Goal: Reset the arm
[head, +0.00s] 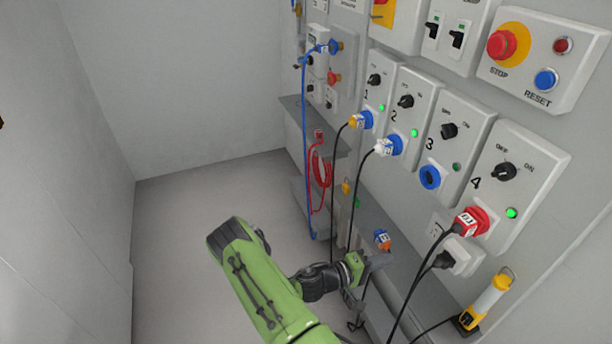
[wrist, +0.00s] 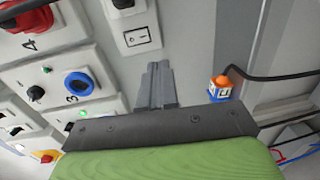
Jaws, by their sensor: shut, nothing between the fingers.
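My gripper (head: 380,259) is at the lower middle of the head view, in front of the panel wall and close to the grey ledge. In the wrist view my gripper (wrist: 158,66) shows its two grey fingers together, with nothing between them. My green arm reaches up from the bottom of the head view, bent at the black joint. An orange and blue plug with a white label (head: 382,240) is just beyond my gripper. It also shows in the wrist view (wrist: 220,88), to the right of the fingers and apart from them.
Numbered switch panels line the wall; socket 3 (head: 430,177) is empty and blue. A red plug (head: 471,221) sits in panel 4. Black cables hang near my arm. A yellow lamp (head: 487,300) is at lower right. The floor (head: 190,240) at left is clear.

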